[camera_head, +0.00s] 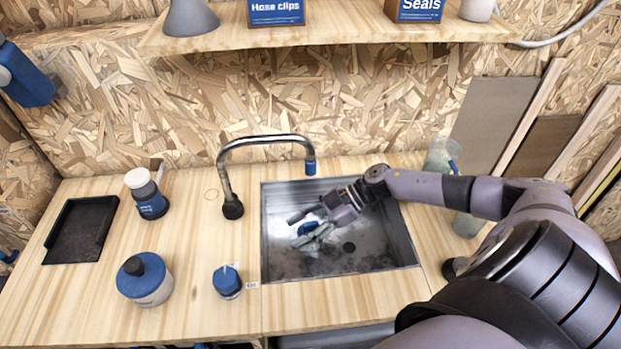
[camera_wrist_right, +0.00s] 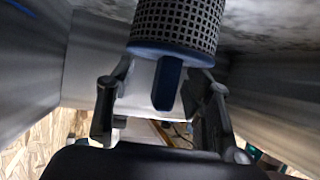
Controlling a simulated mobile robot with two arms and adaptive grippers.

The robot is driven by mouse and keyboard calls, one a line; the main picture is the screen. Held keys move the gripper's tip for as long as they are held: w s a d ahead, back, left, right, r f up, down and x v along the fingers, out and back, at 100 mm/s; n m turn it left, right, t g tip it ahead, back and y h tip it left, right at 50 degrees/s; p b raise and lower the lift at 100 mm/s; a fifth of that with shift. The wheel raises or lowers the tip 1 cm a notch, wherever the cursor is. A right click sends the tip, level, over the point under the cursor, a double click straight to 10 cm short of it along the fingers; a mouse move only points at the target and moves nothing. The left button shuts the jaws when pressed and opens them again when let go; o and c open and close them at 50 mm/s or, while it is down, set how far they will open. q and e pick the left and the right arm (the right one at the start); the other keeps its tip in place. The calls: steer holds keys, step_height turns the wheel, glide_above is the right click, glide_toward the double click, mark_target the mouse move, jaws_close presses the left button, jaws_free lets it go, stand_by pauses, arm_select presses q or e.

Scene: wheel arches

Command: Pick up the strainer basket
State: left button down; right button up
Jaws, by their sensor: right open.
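The strainer basket (camera_wrist_right: 178,22) shows in the right wrist view as a dark mesh cylinder with a blue rim and a blue handle tab pointing toward my gripper. In the head view only a bit of its blue (camera_head: 307,229) shows inside the metal sink (camera_head: 385,262), mostly hidden by my fingers. My right gripper (camera_head: 305,230) reaches down into the sink and is open. In the wrist view its fingers (camera_wrist_right: 162,98) stand on either side of the handle tab, with gaps visible. My left gripper is not in view.
A curved tap (camera_head: 262,139) arches behind the sink's left part. A blue-lidded jar (camera_head: 145,280), a small blue pot (camera_head: 227,281), a white-and-blue bottle (camera_head: 149,197) and a black tray (camera_head: 80,230) stand left. A greenish clear bottle (camera_head: 467,224) stands right of the sink. A shelf (camera_head: 340,30) hangs above.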

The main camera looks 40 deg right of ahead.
steer(key=shift+w+a+f, duration=0.15)
steer(key=shift+a+f, duration=0.1)
steer(key=shift+a, duration=0.1)
steer(key=c, duration=1.1)
jaws_close()
steer(key=shift+f, duration=0.1)
